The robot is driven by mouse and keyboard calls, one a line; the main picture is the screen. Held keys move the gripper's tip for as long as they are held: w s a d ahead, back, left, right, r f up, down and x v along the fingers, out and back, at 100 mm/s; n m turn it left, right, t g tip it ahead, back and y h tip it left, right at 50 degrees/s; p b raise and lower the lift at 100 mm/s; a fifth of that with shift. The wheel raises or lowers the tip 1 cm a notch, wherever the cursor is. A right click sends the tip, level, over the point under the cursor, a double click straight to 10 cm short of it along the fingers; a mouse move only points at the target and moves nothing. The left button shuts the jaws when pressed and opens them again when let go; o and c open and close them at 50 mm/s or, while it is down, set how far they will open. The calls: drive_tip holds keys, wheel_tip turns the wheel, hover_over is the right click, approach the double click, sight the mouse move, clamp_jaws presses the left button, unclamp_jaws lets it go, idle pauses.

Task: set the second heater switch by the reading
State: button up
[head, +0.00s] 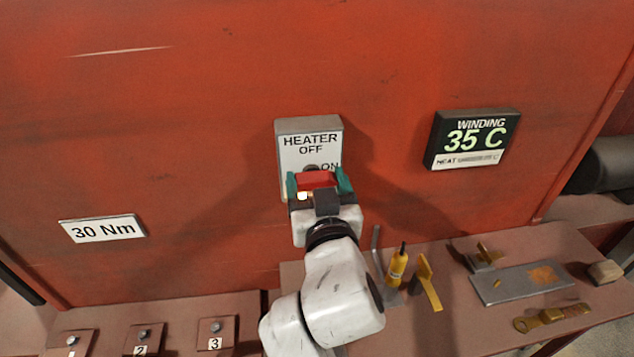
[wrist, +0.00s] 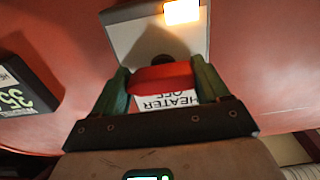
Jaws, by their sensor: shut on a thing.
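The heater switch box (head: 296,155) is a pale plate on the red wall, marked HEATER, OFF at the top and ON at the right. Its red handle (head: 316,180) is between the green fingers of my gripper (head: 319,181), which is shut on it. In the wrist view the red handle (wrist: 160,78) also sits between both fingers (wrist: 161,88). A small lamp (wrist: 183,11) glows on the box. My gripper hides the lower box, so I cannot tell the exact handle setting. The winding display (head: 474,138) reads 35 C, with a smaller HEAT line partly unreadable.
A 30 Nm sign (head: 102,229) is on the wall at left. Numbered blocks (head: 216,332) stand below. The bench at right holds a yellow bottle (head: 397,264), a yellow bracket (head: 428,282), a grey plate (head: 522,283) and a brass wrench (head: 552,316). The wall around the switch is clear.

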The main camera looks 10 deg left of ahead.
drive_tip(key=c, duration=0.4)
drive_tip(key=shift+n, duration=0.4)
drive_tip(key=n+p, duration=0.1)
drive_tip(key=n, duration=0.1)
drive_tip(key=n+p, duration=0.1)
drive_tip(key=shift+d+r+n, duration=0.1)
drive_tip(key=shift+r+n, duration=0.1)
drive_tip(key=shift+n, duration=0.2)
drive_tip(key=n+p, duration=0.2)
drive_tip(key=n, duration=0.2)
drive_tip(key=shift+r, duration=0.1)
drive_tip(key=n+p, duration=0.2)
drive_tip(key=n, duration=0.3)
drive_tip(key=shift+n+p, duration=0.3)
drive_tip(key=shift+n, duration=0.1)
drive_tip(key=shift+a+n+p, duration=0.25)
drive_tip(key=shift+n+p, duration=0.55)
drive_tip(key=shift+n, duration=1)
